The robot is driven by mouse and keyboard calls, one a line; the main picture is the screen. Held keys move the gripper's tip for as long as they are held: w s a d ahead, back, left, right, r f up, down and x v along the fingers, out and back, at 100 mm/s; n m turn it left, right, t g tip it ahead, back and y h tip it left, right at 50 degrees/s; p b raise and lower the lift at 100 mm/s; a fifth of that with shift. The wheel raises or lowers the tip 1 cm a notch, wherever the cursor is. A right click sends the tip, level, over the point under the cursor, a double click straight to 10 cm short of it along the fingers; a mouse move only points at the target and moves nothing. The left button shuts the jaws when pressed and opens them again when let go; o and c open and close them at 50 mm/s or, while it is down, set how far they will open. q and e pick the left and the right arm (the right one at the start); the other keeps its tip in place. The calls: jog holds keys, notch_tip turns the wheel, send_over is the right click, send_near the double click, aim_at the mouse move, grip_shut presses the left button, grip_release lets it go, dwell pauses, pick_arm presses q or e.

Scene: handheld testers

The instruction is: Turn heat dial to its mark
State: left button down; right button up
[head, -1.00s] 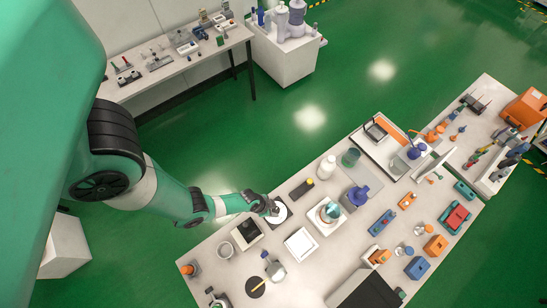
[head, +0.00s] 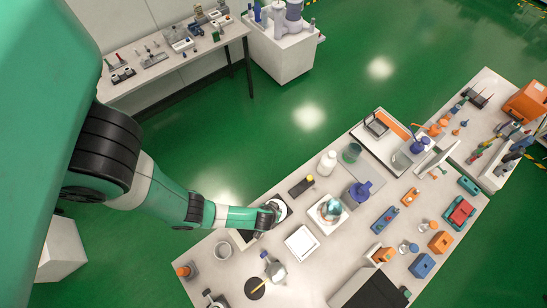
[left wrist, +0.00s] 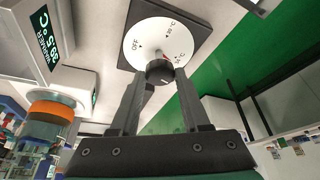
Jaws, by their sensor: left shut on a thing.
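The heat dial is a white disc (left wrist: 160,40) on a black square plate, with "OFF" and temperature marks printed round it. Its black knob (left wrist: 160,72) sits between the fingers of my left gripper (left wrist: 160,78), which is shut on it. A pale line shows on the knob, but which mark it points to is not clear. In the head view the dial plate (head: 285,209) lies on the near table, partly hidden by my left gripper (head: 273,208). My right gripper is not in view.
A box with a lit display reading about 39.5 °C and "WARMER" (left wrist: 45,35) stands beside the dial in the left wrist view. An orange-capped bottle (left wrist: 50,110) is near it. In the head view a white square pad (head: 301,243) and a white unit with a flask (head: 328,211) lie close by.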

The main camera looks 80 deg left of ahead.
pick_arm(q)
jog(key=shift+n+g+p, duration=0.45)
jog(key=shift+n+g, duration=0.25)
jog(key=shift+n, duration=0.9)
jog(key=shift+w+f, duration=0.1)
jog(key=shift+c, duration=1.9)
grip_release()
jog(key=shift+d, duration=0.1)
jog(key=p+v, duration=1.1)
jog(key=p, duration=0.1)
jog(key=shift+d+r, duration=0.25)
